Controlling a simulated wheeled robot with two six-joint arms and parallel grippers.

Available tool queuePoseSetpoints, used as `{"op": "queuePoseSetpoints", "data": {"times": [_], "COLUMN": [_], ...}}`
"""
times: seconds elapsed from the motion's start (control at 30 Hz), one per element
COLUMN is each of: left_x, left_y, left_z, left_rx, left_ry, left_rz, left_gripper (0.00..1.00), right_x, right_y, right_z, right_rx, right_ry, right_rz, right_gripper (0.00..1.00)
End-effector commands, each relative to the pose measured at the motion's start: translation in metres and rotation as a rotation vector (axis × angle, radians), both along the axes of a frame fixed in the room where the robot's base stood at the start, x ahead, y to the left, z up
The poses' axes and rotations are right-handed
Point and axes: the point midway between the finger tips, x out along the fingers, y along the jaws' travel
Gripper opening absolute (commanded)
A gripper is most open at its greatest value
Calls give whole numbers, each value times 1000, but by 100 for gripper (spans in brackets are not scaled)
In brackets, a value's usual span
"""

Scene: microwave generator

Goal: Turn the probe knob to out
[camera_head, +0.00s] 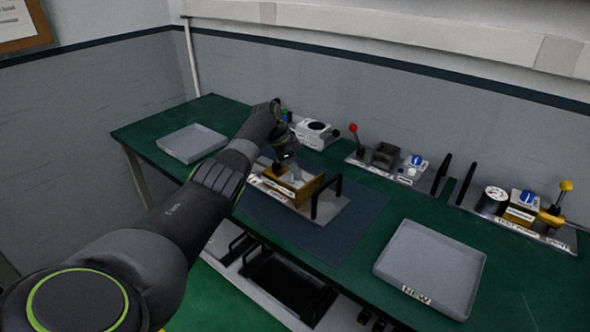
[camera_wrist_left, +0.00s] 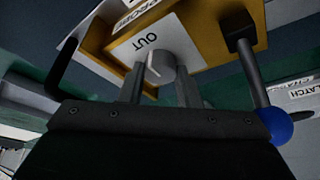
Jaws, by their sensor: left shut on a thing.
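The probe knob (camera_wrist_left: 160,67) is a small grey knob on the white plate of a yellow-orange block (camera_wrist_left: 213,30). In the left wrist view the plate reads OUT beside the knob, and a PROBE label (camera_wrist_left: 150,10) shows further up. My left gripper (camera_wrist_left: 160,82) has one finger on each side of the knob and is shut on it. In the head view the left gripper (camera_head: 287,160) reaches over the block (camera_head: 296,187) on the bench unit, and the knob is too small to make out there. My right gripper is not in view.
A black handle (camera_head: 327,197) stands right of the block. A blue ball-tipped lever (camera_wrist_left: 275,124) is close to the gripper's right side. Grey trays lie left (camera_head: 192,143) and right (camera_head: 432,266) on the green bench. Other units line the back.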

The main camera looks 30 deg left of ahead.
Motion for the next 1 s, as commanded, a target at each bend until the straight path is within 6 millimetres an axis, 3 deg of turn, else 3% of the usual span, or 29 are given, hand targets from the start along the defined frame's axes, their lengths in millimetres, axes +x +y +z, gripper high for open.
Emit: {"op": "queuePoseSetpoints", "data": {"times": [0.07,0.1,0.27,0.67,0.83,1.0], "left_x": [0,0,0,-1,-8,-18], "left_y": [0,0,0,2,10,22], "left_z": [-1,-1,0,6,28,66], "left_rx": [1,1,0,1,2,3], "left_ry": [1,1,1,-2,-4,-6], "left_rz": [0,0,1,2,2,3], "left_gripper": [7,31,52,52,52,52], "right_x": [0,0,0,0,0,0], "right_y": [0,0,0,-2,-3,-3], "right_z": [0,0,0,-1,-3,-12], "right_rx": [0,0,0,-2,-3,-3], "right_ry": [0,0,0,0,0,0], "right_rz": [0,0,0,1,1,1], "right_gripper": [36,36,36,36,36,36]}}
